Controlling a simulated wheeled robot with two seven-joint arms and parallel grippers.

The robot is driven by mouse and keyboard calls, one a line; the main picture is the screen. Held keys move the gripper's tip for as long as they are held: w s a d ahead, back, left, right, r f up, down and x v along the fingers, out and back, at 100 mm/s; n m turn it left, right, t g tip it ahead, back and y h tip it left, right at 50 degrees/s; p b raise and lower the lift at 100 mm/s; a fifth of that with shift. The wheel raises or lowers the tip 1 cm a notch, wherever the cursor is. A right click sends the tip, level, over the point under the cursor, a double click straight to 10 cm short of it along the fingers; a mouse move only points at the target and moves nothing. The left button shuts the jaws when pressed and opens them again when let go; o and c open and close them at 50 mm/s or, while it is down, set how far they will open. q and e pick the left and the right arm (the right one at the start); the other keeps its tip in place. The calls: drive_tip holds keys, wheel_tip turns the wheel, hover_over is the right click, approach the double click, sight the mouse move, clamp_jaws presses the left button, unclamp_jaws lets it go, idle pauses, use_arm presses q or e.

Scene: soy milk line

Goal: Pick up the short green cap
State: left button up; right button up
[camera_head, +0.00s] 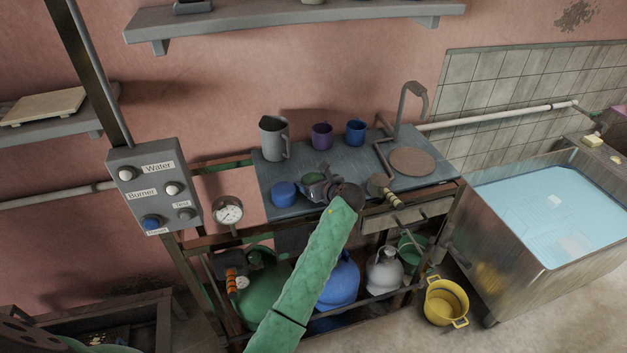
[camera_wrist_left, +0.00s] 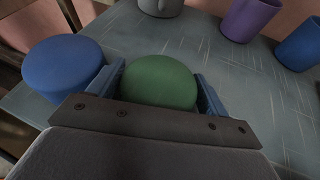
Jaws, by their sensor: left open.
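The short green cap (camera_wrist_left: 160,82) sits on the grey-blue counter (camera_wrist_left: 270,95) in the left wrist view, between the two blue fingers of my left gripper (camera_wrist_left: 160,90). The fingers are open on either side of it; whether they touch it I cannot tell. In the head view my left gripper (camera_head: 322,187) is low over the counter's front part, and only a bit of green shows there, so the cap is mostly hidden. A wider blue cap (camera_wrist_left: 65,68) stands just left of the left finger; it also shows in the head view (camera_head: 284,193). My right gripper is not in view.
A grey pitcher (camera_head: 273,139), a purple mug (camera_head: 322,136) and a blue mug (camera_head: 355,132) stand along the counter's back. A tap (camera_head: 405,105) and round lid (camera_head: 412,161) are at the right. A control box (camera_head: 155,187) stands left.

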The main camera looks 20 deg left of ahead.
use_arm(q)
drive_tip(key=shift+w+a+f, duration=0.1)
drive_tip(key=shift+f, duration=0.05)
drive_tip(key=c, duration=0.7)
